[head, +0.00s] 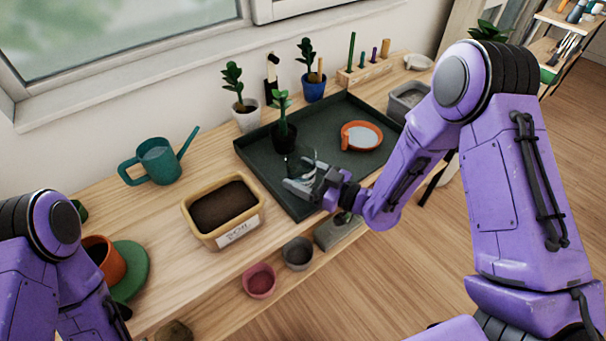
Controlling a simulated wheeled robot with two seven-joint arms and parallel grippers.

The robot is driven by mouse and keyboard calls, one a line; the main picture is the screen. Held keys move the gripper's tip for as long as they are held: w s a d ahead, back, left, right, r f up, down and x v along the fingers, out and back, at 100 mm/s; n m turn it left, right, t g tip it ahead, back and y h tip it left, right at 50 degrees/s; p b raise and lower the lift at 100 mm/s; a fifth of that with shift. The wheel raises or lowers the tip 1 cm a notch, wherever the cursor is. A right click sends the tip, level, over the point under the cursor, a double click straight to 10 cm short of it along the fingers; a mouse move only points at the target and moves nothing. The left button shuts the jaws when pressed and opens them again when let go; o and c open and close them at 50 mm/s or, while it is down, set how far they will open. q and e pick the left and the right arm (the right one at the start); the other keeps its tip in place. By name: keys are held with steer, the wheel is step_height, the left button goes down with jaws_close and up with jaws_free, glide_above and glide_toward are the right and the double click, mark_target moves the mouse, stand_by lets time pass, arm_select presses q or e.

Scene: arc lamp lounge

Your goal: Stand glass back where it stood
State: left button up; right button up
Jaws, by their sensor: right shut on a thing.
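A clear glass (302,157) shows faintly at my right gripper, above the front part of the dark green tray (347,108). My right gripper (301,184) reaches in from the right and is shut on the glass. The glass is see-through, so its edges and whether its base touches the tray are hard to tell. My left arm is at the lower left, and its gripper is not in view.
On the tray, a plant in a black pot (284,139) stands just behind the glass, and an orange dish (361,136) lies to the right. A soil tub (196,232) stands left of the tray. A teal watering can (158,163) stands farther left.

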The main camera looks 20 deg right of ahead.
steer(key=shift+f, duration=0.2)
steer(key=o, duration=1.2)
steer(key=shift+o, duration=0.2)
steer(key=shift+r, duration=0.2)
steer(key=shift+s+d, duration=0.1)
steer(key=shift+d, duration=0.1)
steer(key=b+v, duration=0.2)
steer(key=v, duration=0.9)
steer(key=shift+s+d, duration=0.25)
